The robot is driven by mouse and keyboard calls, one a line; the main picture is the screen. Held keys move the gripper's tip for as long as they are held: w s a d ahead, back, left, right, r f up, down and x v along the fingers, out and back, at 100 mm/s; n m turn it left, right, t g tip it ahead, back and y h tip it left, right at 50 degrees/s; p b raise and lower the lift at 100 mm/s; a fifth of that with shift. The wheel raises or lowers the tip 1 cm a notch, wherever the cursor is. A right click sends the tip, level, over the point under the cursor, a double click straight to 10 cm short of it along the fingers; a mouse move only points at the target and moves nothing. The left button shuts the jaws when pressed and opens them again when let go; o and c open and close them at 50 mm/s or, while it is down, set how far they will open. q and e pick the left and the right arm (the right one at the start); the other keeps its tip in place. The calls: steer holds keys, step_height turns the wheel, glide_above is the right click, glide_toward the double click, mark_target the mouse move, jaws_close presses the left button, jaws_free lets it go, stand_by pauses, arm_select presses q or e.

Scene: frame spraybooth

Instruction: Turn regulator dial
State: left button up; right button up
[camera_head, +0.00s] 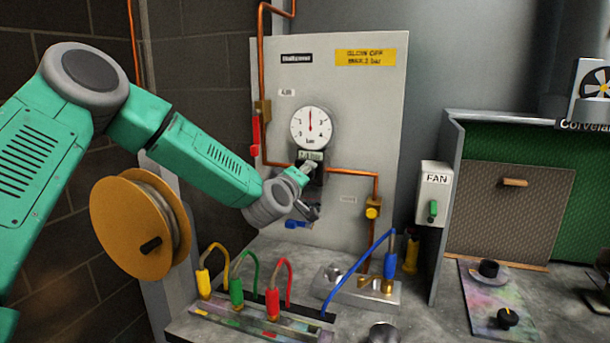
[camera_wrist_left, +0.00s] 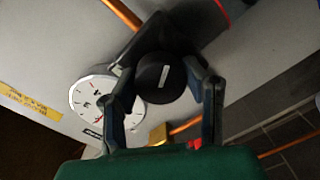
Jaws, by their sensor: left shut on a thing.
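The regulator dial (camera_wrist_left: 160,77) is a round black knob with a pale line on its face. It shows between the two fingers of my left gripper (camera_wrist_left: 164,92) in the left wrist view, and I am shut on it. In the head view my left gripper (camera_head: 308,178) reaches the panel just below the gauge and mostly hides the dial. The white round pressure gauge (camera_head: 311,128) has a red needle pointing roughly straight up; it also shows in the left wrist view (camera_wrist_left: 92,98). My right gripper is not in view.
The grey panel (camera_head: 375,105) carries copper pipes, a red-handled valve (camera_head: 255,135) and a yellow label (camera_head: 365,57). A hose reel (camera_head: 125,225) stands left, below my left arm. Coloured hoses (camera_head: 273,300) stand on the bench below. A fan switch box (camera_head: 433,192) is to the right.

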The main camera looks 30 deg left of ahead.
arm_select(q)
steer(key=shift+s+f, duration=0.15)
steer(key=shift+f, duration=0.4)
steer(key=o, duration=1.2)
steer(key=shift+c, duration=0.2)
steer(key=shift+r, duration=0.2)
steer(key=v, duration=1.1)
steer(key=shift+s, duration=0.35)
